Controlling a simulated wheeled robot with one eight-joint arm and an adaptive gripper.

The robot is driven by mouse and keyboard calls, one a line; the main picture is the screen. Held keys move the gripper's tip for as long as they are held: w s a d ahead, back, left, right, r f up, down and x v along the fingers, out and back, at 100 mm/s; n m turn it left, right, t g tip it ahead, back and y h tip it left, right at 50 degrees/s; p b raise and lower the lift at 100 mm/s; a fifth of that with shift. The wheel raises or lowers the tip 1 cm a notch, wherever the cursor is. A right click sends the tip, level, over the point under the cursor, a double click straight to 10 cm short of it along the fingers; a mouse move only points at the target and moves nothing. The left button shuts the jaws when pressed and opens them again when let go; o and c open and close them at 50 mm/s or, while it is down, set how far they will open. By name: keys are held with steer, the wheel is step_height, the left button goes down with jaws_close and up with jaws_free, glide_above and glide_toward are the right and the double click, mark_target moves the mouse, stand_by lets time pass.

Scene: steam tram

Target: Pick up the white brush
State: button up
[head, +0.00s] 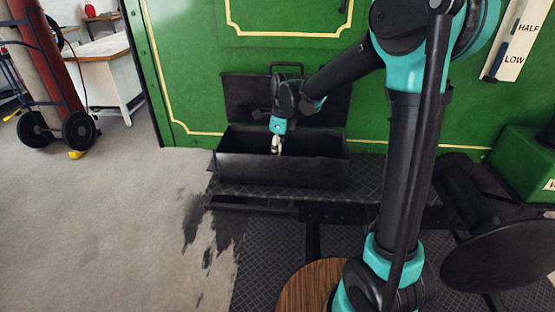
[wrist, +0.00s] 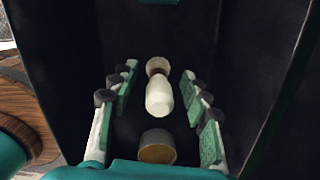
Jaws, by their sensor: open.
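My gripper (wrist: 160,80) is open, with one finger on each side of the white body and visible gaps between. In the head view my gripper (head: 278,142) reaches down into the box from above, and the brush cannot be told apart there. A round tan face with a pale rim (wrist: 157,148) lies nearer the palm; I cannot tell if it belongs to the brush.
The box's dark walls stand close on both sides of my gripper. Its raised lid (head: 242,99) leans against the green panel (head: 190,60). A wooden round top (head: 300,290) is in front. Bare concrete floor (head: 110,220) lies to the left.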

steer(key=shift+f, duration=0.55)
jaws_close()
steer(key=shift+r, duration=0.1)
step_height(320, 180, up, 20)
stand_by(0.5)
